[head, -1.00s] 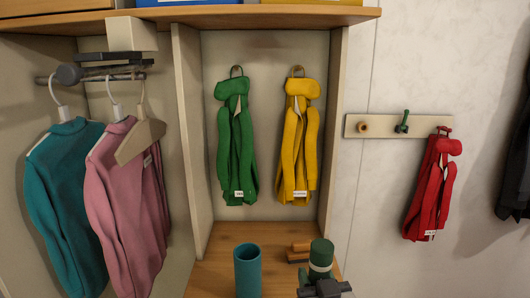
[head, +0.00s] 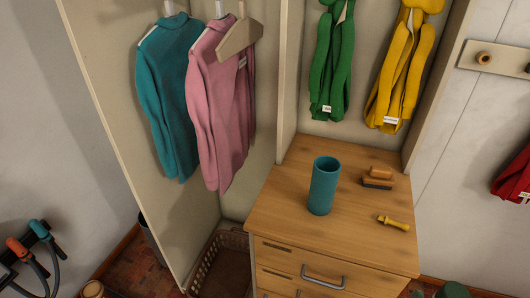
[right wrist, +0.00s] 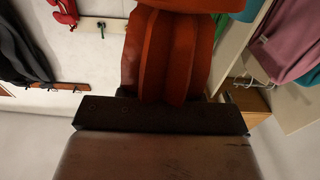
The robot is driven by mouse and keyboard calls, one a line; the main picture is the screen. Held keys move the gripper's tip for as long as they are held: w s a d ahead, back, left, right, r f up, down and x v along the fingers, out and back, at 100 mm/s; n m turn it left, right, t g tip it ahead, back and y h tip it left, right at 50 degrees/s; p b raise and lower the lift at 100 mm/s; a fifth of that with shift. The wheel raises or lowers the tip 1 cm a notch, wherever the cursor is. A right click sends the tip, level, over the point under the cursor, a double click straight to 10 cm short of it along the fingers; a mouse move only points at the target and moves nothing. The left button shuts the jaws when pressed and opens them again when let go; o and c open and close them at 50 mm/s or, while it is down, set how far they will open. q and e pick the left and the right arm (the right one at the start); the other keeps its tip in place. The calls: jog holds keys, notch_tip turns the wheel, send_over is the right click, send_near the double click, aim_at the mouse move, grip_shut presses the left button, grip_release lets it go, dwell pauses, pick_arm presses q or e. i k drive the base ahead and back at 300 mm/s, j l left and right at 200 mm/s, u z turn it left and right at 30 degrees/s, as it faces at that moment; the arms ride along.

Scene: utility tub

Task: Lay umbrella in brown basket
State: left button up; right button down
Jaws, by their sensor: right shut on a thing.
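In the right wrist view a pleated orange-red thing (right wrist: 170,55), which looks like the folded umbrella, fills the top middle. My right gripper (right wrist: 160,115) is shut on it; its far end is cut off by the frame. The brown basket (head: 222,268) stands on the floor in the head view, below the hanging sweaters and left of the drawer cabinet. Its inside looks dark and it is partly cut off. The umbrella cannot be made out in the head view. My left gripper is not in view.
A drawer cabinet (head: 330,235) stands right of the basket, with a teal cylinder (head: 324,185), brushes (head: 378,178) and a yellow-handled tool (head: 394,223) on top. A wooden side panel (head: 150,150) borders the basket on the left. Teal and pink (head: 222,105) sweaters hang above.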

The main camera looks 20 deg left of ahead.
aim_at(230, 278)
jog(key=i+j, duration=0.1)
jog(key=j, duration=0.3)
jog(key=j+u, duration=0.15)
jog(key=j, duration=0.2)
jog(key=i+j, duration=0.2)
jog(key=j, duration=0.15)
jog(key=i+j+u, duration=0.1)
jog(key=j, duration=0.3)
jog(key=i+j, duration=0.1)
jog(key=j, duration=0.25)
jog(key=i+j+u, duration=0.15)
jog(key=j, duration=0.2)
